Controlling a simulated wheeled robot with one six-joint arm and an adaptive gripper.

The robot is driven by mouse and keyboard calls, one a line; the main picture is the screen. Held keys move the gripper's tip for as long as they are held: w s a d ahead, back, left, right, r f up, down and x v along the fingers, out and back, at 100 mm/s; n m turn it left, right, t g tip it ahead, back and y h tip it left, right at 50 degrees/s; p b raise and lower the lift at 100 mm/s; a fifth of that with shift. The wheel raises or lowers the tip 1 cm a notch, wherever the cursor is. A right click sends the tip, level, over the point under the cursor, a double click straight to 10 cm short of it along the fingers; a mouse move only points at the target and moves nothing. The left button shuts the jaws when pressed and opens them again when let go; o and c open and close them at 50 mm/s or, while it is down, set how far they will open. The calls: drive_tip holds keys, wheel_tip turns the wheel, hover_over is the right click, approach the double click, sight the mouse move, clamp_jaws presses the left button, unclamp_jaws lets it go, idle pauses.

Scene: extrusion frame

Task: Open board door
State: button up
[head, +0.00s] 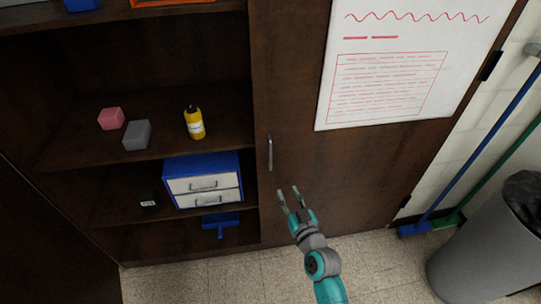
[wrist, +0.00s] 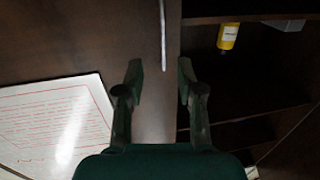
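The dark brown board door (head: 350,165) fills the middle of the head view and looks shut, beside open shelves on its left. Its slim metal handle (head: 270,153) stands upright near the door's left edge. My gripper (head: 289,193) is open and empty, just below and right of the handle in the head view. In the wrist view, the handle (wrist: 163,35) lies ahead, roughly in line with the gap between the fingers of my gripper (wrist: 159,72). The fingers appear apart from the handle. The door (wrist: 80,40) is also in the wrist view.
A white sheet (head: 385,100) is on the door. The shelves at left hold a yellow bottle (head: 194,123), a pink block (head: 111,118), a grey block (head: 136,134) and a blue drawer box (head: 203,162). A grey bin (head: 480,250) and a blue broom (head: 415,229) stand at right.

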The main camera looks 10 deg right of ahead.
approach(271, 156)
drive_tip(key=shift+y, duration=0.3)
drive_tip(key=w, duration=0.3)
drive_tip(key=w+a, duration=0.1)
drive_tip(key=w, duration=0.6)
drive_tip(key=shift+w+a+f, duration=0.25)
drive_tip(key=shift+a, duration=0.1)
clamp_jaws()
